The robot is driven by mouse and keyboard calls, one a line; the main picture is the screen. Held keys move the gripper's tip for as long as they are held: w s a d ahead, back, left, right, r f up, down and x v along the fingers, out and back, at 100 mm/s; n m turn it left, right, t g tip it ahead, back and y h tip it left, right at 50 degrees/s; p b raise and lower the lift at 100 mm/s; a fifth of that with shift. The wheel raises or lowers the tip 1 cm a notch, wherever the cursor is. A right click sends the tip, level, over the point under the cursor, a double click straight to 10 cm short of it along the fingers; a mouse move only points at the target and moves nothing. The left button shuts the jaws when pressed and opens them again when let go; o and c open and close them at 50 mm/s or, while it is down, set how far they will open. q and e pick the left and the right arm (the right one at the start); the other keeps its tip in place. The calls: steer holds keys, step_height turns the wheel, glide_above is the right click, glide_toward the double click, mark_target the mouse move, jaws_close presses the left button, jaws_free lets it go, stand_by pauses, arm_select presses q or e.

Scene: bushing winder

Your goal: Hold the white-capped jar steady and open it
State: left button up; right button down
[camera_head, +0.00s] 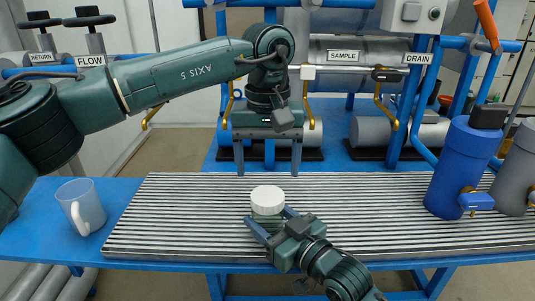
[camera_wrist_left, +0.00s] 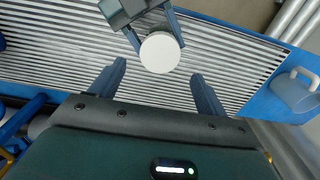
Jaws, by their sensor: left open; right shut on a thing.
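The jar's white cap (camera_head: 268,199) shows near the middle of the ribbed grey mat, and the jar stands upright under it. My right gripper (camera_head: 268,226) is shut on the jar from the front, below the cap, and hides much of its body. My left gripper (camera_head: 268,165) is open and empty, pointing down above and behind the jar. In the left wrist view the round white cap (camera_wrist_left: 160,52) lies beyond the gap between my left fingers (camera_wrist_left: 160,85), apart from them. The cap is on the jar.
The ribbed mat (camera_head: 380,205) covers a blue bench (camera_head: 30,235). A translucent mug (camera_head: 82,207) stands at the left, also seen in the left wrist view (camera_wrist_left: 296,92). A blue bottle (camera_head: 458,165) and a grey one (camera_head: 518,170) stand at the right. Blue pipework rises behind.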

mark_target(268, 195)
arm_select(q)
step_height(268, 195, down, 7)
steer(key=shift+r, duration=0.15)
steer(key=shift+c, duration=0.5)
